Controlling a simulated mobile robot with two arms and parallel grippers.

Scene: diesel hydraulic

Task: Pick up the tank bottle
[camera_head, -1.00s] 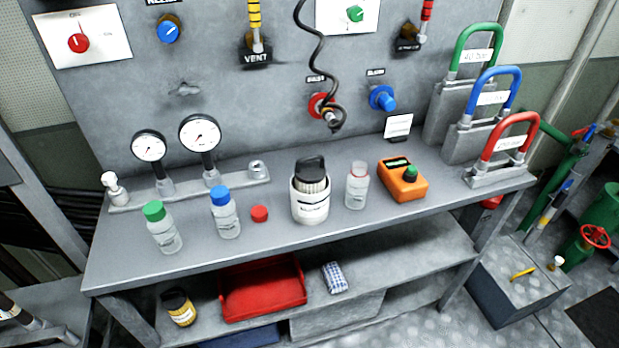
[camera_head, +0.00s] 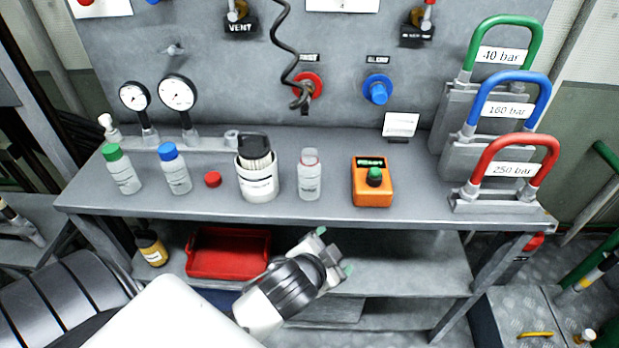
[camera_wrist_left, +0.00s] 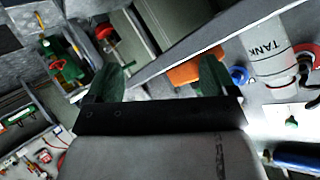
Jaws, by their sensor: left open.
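The tank bottle (camera_wrist_left: 272,50) is clear with a white label reading TANK, at the upper right of the left wrist view. In the head view it appears to be the uncapped clear bottle (camera_head: 309,177) with a reddish rim, upright on the bench between the white brush pot and the orange meter. My left gripper (camera_head: 335,252) is open and empty, in front of the bench's front edge and apart from the bottle. Its green-tipped fingers (camera_wrist_left: 160,75) are spread in the wrist view. My right gripper is not in view.
The brush pot (camera_head: 257,175) and orange meter (camera_head: 372,186) flank the bottle. A red cap (camera_head: 212,179), blue-capped bottle (camera_head: 174,170) and green-capped bottle (camera_head: 122,170) stand left. Gauges (camera_head: 177,93) rise behind. The bench edge (camera_head: 420,217) lies between gripper and bottle. A lower shelf holds a red tray (camera_head: 228,253).

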